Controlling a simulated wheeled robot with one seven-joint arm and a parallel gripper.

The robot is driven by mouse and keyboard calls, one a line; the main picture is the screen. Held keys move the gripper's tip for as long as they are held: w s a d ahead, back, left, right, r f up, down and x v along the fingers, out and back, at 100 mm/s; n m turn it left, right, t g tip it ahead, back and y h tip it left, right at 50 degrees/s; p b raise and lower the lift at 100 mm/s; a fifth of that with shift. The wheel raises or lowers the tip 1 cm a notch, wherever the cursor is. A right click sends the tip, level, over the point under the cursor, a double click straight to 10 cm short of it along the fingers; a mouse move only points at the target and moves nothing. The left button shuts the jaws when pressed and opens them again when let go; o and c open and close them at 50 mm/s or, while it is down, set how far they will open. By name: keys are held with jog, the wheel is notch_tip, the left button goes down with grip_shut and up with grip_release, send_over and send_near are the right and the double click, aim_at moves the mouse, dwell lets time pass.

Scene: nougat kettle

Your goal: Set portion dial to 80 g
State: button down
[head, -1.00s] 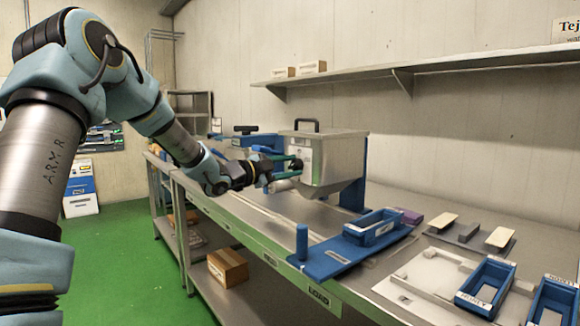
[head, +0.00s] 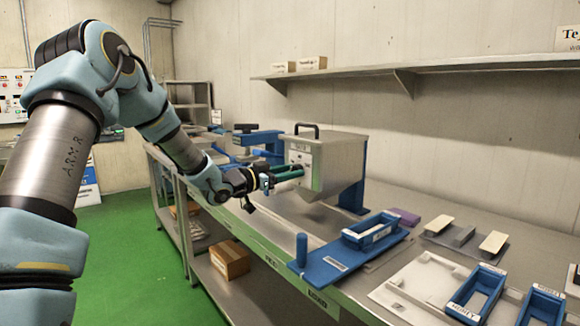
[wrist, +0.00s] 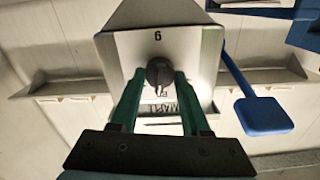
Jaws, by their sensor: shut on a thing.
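A metal hopper (head: 330,165) with a black top handle stands on the bench. A dark round dial (wrist: 158,72) sits on its front face, with a pale mark on its lower edge in the wrist view. A single upside-down or upright digit, 6 or 9, shows above the dial there. The dial's gram setting cannot be read. My gripper (wrist: 156,80) has its green fingers shut on the dial, one on each side. In the head view my gripper (head: 291,173) reaches the hopper's front from the left, and hides the dial.
A label plate (wrist: 177,108) with upside-down lettering lies beyond the fingers. A blue fixture (head: 345,250) with an upright post, a pale tray (head: 420,280) and blue labelled bins (head: 475,292) occupy the bench to the right. A shelf (head: 440,75) runs along the wall above.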

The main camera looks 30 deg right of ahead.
jog(key=shift+n+p, duration=0.45)
jog(key=shift+n, duration=0.35)
jog(key=shift+c, duration=2)
grip_release()
jog(key=shift+a, duration=0.1)
jog(key=s+a+b, duration=0.2)
jog(key=a, duration=0.8)
jog(key=shift+a+b, duration=0.25)
jog(key=shift+b, duration=0.15)
